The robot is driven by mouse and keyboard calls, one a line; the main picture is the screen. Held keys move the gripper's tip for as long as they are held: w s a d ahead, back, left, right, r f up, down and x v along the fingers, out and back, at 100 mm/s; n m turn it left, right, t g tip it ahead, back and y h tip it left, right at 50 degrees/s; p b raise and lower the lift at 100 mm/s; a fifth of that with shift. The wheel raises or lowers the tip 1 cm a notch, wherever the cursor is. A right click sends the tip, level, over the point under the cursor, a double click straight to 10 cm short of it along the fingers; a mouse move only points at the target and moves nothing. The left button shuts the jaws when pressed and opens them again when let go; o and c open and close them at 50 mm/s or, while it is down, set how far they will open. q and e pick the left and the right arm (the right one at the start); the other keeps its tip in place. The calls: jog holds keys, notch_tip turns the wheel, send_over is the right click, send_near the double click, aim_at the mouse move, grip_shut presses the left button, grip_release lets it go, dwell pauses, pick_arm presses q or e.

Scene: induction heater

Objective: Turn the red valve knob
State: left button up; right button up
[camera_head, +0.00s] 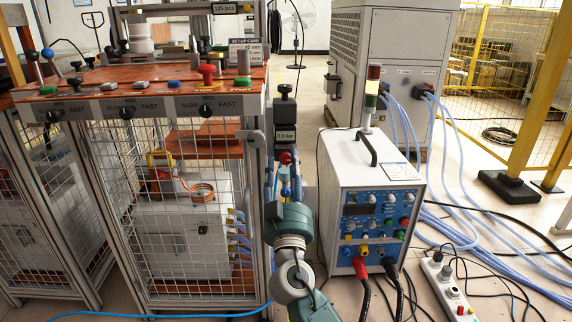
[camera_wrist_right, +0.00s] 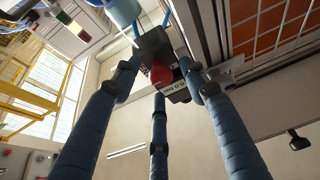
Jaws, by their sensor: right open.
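The red valve knob (camera_head: 285,157) sits on the dark upright regulator unit (camera_head: 285,110), just below its small pressure display (camera_head: 285,136). In the right wrist view the red knob (camera_wrist_right: 161,76) shows near the fingertips, in front of the dark valve body (camera_wrist_right: 154,45). My right gripper (camera_head: 284,174) reaches up from below towards the knob. In the wrist view its blue fingers (camera_wrist_right: 157,84) are spread around the knob, with visible gaps. Whether any fingertip touches the knob or body cannot be told. My left gripper is not in view.
The caged workbench frame (camera_head: 258,200) stands close on the left of my right arm. A white power unit (camera_head: 365,165) with knobs and cables stands close on the right. A power strip (camera_head: 447,288) and loose cables lie on the floor at right.

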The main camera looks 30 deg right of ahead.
jog(key=shift+w+d+r, duration=0.1)
jog(key=shift+w, duration=0.05)
jog(key=shift+c, duration=0.3)
grip_shut()
